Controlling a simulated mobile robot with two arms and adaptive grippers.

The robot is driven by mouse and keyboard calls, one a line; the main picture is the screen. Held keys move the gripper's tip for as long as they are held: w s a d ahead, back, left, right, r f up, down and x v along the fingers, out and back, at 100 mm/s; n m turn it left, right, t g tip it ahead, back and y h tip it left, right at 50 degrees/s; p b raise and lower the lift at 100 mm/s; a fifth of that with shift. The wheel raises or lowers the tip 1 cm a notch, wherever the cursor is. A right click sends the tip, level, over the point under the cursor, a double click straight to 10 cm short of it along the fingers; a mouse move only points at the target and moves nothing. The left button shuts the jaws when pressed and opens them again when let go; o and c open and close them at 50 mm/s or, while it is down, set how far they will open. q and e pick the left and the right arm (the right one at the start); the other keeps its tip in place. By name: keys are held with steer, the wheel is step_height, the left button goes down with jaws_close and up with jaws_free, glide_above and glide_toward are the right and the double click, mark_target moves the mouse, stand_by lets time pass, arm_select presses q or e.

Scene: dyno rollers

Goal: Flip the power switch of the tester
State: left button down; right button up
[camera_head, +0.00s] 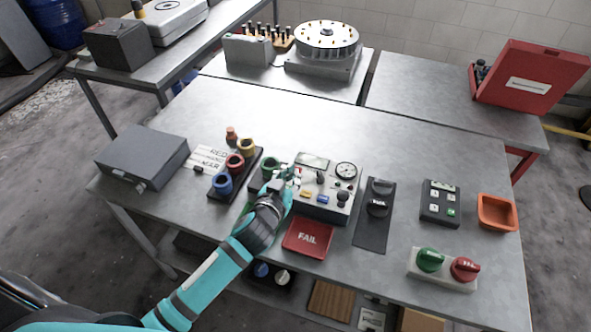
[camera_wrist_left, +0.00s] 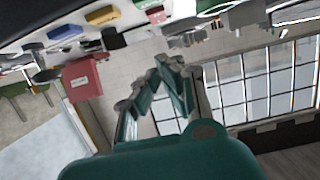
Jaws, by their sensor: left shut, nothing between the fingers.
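The tester (camera_head: 324,187) is a grey panel box on the table, with a round gauge, a small display, coloured buttons and knobs. Part of its face shows along the top of the left wrist view (camera_wrist_left: 120,38). My left gripper (camera_head: 287,180) is at the tester's left part, with its fingertips over or close to the panel. In the left wrist view its fingers (camera_wrist_left: 165,62) are shut and empty. I cannot tell which control is the power switch, or whether the fingers touch anything. My gripper hides part of the tester's left side.
A red FAIL tray (camera_head: 307,238) lies in front of the tester. A rack with coloured cups (camera_head: 236,172) and a grey case (camera_head: 142,158) stand to the left. A black device (camera_head: 376,205), a keypad (camera_head: 440,203), an orange bin (camera_head: 497,213) and a green-and-red knob box (camera_head: 440,270) stand to the right.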

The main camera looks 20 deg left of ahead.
arm_select(q)
steer(key=v, duration=0.2)
steer(key=b+v, duration=0.1)
steer(key=v, duration=0.1)
steer(key=f+v, duration=0.1)
steer(key=shift+s+a, duration=0.25)
steer(key=shift+s, duration=0.3)
arm_select(e)
steer(key=shift+w+a+f, duration=0.1)
steer(key=shift+w+f, duration=0.45)
steer(key=shift+f, duration=0.3)
